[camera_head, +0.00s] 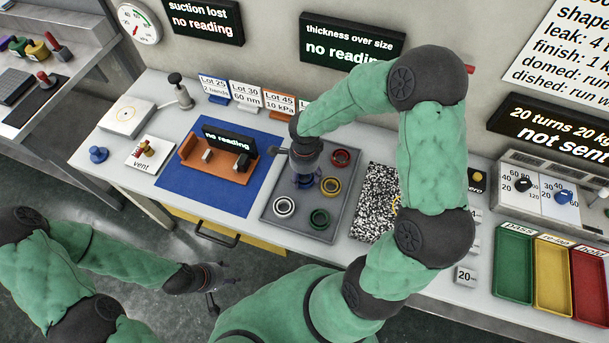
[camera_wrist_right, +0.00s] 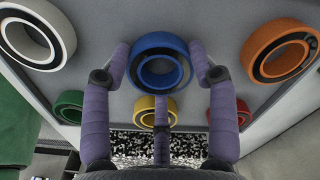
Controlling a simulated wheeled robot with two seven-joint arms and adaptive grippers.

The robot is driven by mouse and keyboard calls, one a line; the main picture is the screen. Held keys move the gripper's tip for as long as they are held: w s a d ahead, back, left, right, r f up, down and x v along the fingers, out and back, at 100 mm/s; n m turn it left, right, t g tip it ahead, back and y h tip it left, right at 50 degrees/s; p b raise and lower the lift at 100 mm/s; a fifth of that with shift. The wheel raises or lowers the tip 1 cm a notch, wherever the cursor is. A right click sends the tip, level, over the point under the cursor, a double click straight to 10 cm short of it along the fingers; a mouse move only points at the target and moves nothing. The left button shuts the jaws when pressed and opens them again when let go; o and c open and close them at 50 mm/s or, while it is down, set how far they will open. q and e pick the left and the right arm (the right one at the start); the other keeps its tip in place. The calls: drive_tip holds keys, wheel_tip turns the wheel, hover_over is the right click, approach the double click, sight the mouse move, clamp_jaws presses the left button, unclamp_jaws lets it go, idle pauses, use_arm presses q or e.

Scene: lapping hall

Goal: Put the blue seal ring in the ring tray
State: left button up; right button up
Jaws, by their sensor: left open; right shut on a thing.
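The blue seal ring (camera_wrist_right: 142,72) is between the fingers of my right gripper (camera_wrist_right: 163,65) in the right wrist view. In the head view my right gripper (camera_head: 303,182) is over the middle of the grey ring tray (camera_head: 269,226) and partly hides the blue ring. The ring is at or just above the tray floor; I cannot tell whether it touches. Around it in the tray are white (camera_head: 284,206), green (camera_head: 319,218), yellow (camera_head: 330,186) and red (camera_head: 341,158) rings, plus an orange ring (camera_wrist_right: 280,55). My left gripper (camera_head: 212,302) is open and empty, off the bench front.
A blue mat (camera_head: 185,192) with an orange fixture (camera_head: 215,165) lies left of the tray. A speckled black-and-white plate (camera_head: 372,200) lies right of it. Green, yellow and red bins (camera_head: 514,262) stand farther right. Lot cards (camera_head: 245,94) stand behind.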

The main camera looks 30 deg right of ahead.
drive_tip(key=shift+r, duration=0.1)
drive_tip(key=o, duration=0.9)
drive_tip(key=shift+r, duration=0.15)
wheel_tip(320, 180, up, 12)
drive_tip(key=p, duration=0.3)
